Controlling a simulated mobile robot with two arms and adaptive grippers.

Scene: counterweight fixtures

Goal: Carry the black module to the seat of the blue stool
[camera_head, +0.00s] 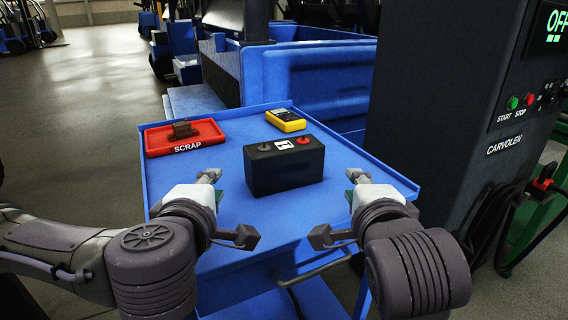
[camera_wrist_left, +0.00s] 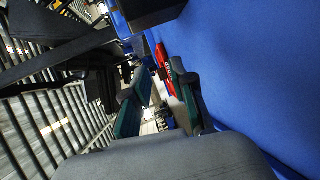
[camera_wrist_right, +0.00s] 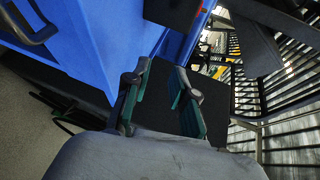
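The black module (camera_head: 285,166) is a box with a black and a red terminal and a white label on top. It stands upright on the blue cart top (camera_head: 240,209). My left gripper (camera_head: 228,206) is open and empty, in front of the module's left side. My right gripper (camera_head: 338,206) is open and empty, in front of its right side. Neither touches it. Part of the module shows at the top of the left wrist view (camera_wrist_left: 150,12) and of the right wrist view (camera_wrist_right: 174,12). I cannot make out a blue stool for certain.
A red SCRAP tray (camera_head: 158,150) holding a brown part and a yellow meter (camera_head: 286,120) lie behind the module. A dark control cabinet (camera_head: 430,90) stands close on the right. Large blue bins (camera_head: 320,84) stand behind the cart. Open floor (camera_head: 80,110) lies left.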

